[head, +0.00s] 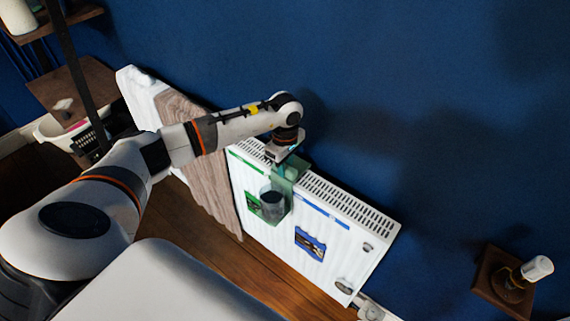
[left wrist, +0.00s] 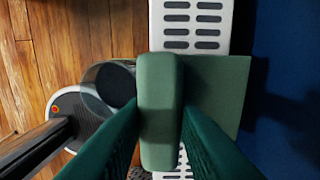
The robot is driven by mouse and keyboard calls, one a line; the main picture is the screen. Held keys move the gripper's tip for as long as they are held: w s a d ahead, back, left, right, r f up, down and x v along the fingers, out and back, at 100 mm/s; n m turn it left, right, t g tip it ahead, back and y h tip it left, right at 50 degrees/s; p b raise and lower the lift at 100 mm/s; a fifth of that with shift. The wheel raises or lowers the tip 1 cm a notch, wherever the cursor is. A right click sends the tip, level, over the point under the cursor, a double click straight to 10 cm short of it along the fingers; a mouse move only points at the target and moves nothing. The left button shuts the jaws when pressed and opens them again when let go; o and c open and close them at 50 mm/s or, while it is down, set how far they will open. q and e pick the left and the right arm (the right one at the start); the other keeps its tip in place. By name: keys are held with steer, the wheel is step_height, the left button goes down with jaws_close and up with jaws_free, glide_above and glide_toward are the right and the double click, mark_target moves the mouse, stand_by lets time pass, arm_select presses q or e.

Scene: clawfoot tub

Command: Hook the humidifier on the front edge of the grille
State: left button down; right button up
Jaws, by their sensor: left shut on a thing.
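The humidifier (head: 272,205) is a green piece with a dark round cup, seen in front of the upper white radiator face. In the left wrist view its thick green bar (left wrist: 160,110) lies between my fingers, with the cup (left wrist: 108,84) to the left and a flat green plate (left wrist: 218,88) to the right. The slotted grille (head: 345,203) runs along the radiator top; in the left wrist view the grille (left wrist: 194,18) passes beneath the humidifier. My left gripper (head: 287,163) is shut on the humidifier above the grille. Whether the humidifier touches the grille cannot be told. My right gripper is not in view.
The blue wall (head: 440,100) stands close behind the radiator (head: 300,250). A wood-grain panel (head: 195,150) stands left of it. A wooden wall piece with a white-topped fitting (head: 537,268) is at the lower right. The wooden floor (head: 270,285) shows in front.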

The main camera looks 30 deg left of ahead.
arm_select(q)
steer(key=shift+f+b, duration=0.55)
steer(key=shift+f, duration=0.05)
steer(key=c, duration=1.1)
jaws_free()
steer(key=shift+r, duration=0.15)
steer(key=shift+r+p, duration=2.45)
steer(key=shift+r, duration=1.45)
